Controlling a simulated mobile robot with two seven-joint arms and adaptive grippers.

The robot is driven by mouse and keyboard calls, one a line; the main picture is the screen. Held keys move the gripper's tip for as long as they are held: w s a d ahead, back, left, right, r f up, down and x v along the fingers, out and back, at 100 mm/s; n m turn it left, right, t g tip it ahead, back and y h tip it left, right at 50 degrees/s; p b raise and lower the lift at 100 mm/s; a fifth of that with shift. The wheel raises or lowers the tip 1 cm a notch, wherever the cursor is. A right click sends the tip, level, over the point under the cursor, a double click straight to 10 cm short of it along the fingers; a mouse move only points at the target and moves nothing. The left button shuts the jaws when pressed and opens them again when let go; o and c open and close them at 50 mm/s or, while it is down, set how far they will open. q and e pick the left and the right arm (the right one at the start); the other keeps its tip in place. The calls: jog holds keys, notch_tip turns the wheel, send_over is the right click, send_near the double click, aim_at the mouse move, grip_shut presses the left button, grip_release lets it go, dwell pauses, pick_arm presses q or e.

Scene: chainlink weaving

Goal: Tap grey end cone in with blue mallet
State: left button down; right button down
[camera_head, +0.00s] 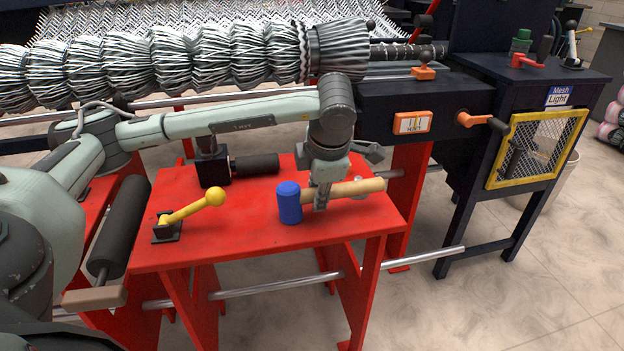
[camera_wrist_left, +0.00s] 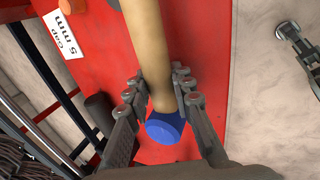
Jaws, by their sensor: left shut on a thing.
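The mallet's blue head (camera_head: 289,203) sits just above the red table at its right part; its wooden handle (camera_head: 362,188) runs to the right. My left gripper (camera_head: 320,203) is shut on the handle, close behind the head. In the left wrist view the two jaws (camera_wrist_left: 157,103) lie on either side of the handle (camera_wrist_left: 146,45), with the blue head (camera_wrist_left: 165,128) below them. A grey ribbed piece (camera_head: 341,46), which looks like the end cone, sits at the right end of the wire roll, away from the mallet. How deep it sits I cannot tell.
The red table (camera_head: 232,225) carries a yellow lever (camera_head: 190,212) and a dark cylinder (camera_head: 256,164). The dark machine frame (camera_head: 370,118) stands behind, with a yellow-framed mesh guard (camera_head: 535,148). A grey jointed metal piece (camera_wrist_left: 303,50), perhaps my right gripper, is cut off in the wrist view.

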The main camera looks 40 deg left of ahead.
pick_arm(q)
jog(key=c, duration=1.3)
grip_release()
